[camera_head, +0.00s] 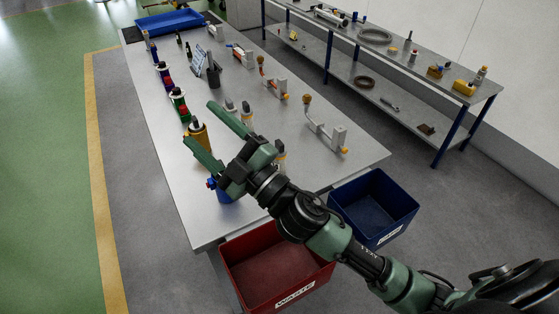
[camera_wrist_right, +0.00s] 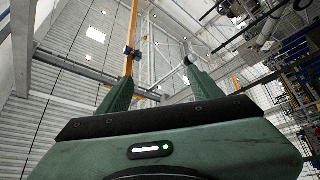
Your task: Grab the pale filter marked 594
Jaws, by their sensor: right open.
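Several small cylindrical parts stand on the grey table (camera_head: 215,225). Two pale ones with dark tops, a pale cylinder (camera_head: 230,106) and a second pale cylinder (camera_head: 247,114), stand just beyond my right gripper's far finger. Another pale part (camera_head: 281,160) shows partly behind my gripper's body. No number can be read, so I cannot tell which is 594. My right gripper (camera_head: 199,122) is open over the table, its fingers pointing up-left in the head view. An amber cylinder (camera_head: 199,135) shows between the fingers, apparently unheld. My left gripper is not in view.
A red waste bin (camera_head: 240,273) and a blue bin (camera_head: 392,207) stand at the table's near end. Bracket-like parts (camera_head: 328,135) line the table's right side. A blue tray (camera_head: 170,22) is at the far end. A shelf bench (camera_head: 430,75) stands to the right.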

